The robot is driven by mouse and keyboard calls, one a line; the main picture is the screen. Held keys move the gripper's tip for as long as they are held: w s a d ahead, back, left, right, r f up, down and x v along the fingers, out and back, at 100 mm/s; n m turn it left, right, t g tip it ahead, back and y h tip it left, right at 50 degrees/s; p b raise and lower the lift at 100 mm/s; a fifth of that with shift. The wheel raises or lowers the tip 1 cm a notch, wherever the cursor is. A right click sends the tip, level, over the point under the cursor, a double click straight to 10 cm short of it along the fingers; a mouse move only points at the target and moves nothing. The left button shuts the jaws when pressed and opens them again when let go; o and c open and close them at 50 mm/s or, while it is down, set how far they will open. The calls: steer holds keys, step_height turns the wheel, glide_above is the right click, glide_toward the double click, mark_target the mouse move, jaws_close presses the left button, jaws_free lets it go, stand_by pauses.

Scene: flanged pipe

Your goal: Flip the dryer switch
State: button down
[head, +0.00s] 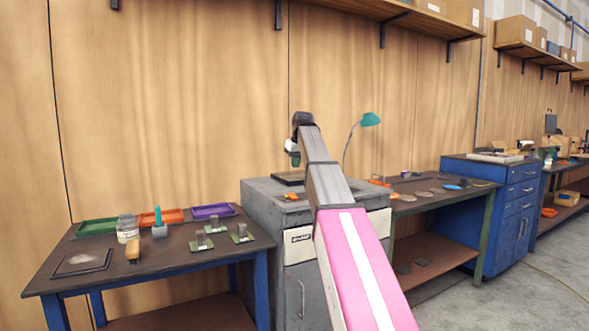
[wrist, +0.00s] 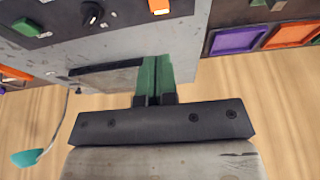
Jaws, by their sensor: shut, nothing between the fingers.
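A dark control panel (wrist: 60,22) lies on the grey cabinet top at the upper left of the wrist view. It carries a black knob (wrist: 92,14) and an orange switch-like piece (wrist: 159,7), cut by the top edge. I cannot tell which control is the dryer switch. My gripper (wrist: 156,60) has green fingers, shut together and empty, with the tips seen against the cabinet edge. In the head view my gripper (head: 294,158) hangs above the back of the grey cabinet (head: 262,205). My arm hides part of the cabinet top there.
A dark flat plate (head: 288,179) lies on the cabinet top. The left table holds a green tray (head: 97,227), an orange tray (head: 160,217), a purple tray (head: 213,211) and a glass jar (head: 127,229). A teal lamp (head: 371,119) stands at the right. The wooden wall is close behind.

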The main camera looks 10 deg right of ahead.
mark_target(292, 195)
steer(key=x, duration=1.2)
steer(key=shift+s+d+f, duration=0.1)
steer(key=shift+s, duration=0.3)
